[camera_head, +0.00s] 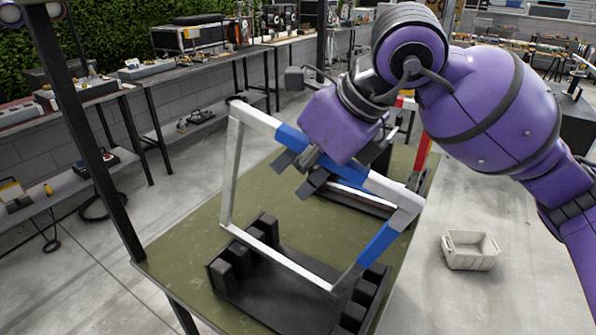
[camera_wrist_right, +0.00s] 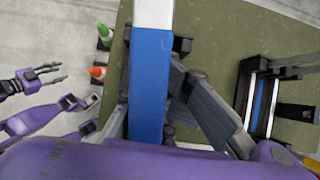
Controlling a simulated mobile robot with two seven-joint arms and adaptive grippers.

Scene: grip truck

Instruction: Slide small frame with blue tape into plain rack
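The small frame (camera_head: 228,170) is a silver-white rectangle with blue tape on its top bar (camera_head: 291,138) and right side (camera_head: 378,243). It stands roughly upright over the black plain rack (camera_head: 275,292) on the green table. My left gripper seems to show at the left of the wrist view (camera_wrist_right: 79,115), fingers apart, empty, clear of the frame.
A second rack with frames (camera_head: 362,198) stands behind on the table, partly hidden by my right arm; it also shows in the wrist view (camera_wrist_right: 262,100). A pale bin (camera_head: 470,250) sits on the floor at right. Benches with tools line the left wall.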

